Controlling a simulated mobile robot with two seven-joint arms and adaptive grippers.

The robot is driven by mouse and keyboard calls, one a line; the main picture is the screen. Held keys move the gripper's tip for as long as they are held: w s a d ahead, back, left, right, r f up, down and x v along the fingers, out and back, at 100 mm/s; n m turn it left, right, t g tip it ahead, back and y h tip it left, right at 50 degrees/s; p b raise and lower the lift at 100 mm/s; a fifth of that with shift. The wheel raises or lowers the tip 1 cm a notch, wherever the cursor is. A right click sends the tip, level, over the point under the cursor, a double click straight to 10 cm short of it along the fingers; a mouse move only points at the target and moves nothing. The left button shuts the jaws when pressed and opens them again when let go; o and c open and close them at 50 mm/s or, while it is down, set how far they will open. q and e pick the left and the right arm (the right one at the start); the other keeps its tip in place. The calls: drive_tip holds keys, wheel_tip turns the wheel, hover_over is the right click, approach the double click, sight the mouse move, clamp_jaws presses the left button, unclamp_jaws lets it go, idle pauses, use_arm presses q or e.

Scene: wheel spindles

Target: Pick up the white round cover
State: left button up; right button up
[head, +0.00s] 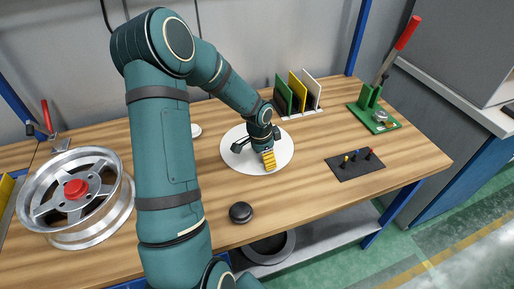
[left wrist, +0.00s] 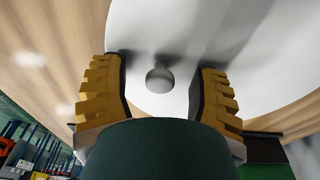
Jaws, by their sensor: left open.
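The white round cover (head: 232,163) lies flat on the wooden table near the middle in the head view. In the left wrist view the white cover (left wrist: 255,45) fills much of the upper picture, with a grey round knob (left wrist: 160,79) on it. My left gripper (head: 255,152) is over the cover. In the left wrist view its two yellow-ridged fingers (left wrist: 162,66) are apart, one on each side of the knob, with visible gaps. In the head view the gripper hides the knob. My right gripper is not in view.
A metal wheel (head: 72,197) with a red hub stands at left. A black puck (head: 241,212) lies in front of the cover. A dark mat with small pegs (head: 354,164), a green lever press (head: 375,115) and a rack of coloured panels (head: 298,92) stand to the right and back.

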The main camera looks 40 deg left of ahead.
use_arm(q)
drive_tip(key=shift+c, duration=0.4)
clamp_jaws()
drive_tip(key=shift+r, duration=0.1)
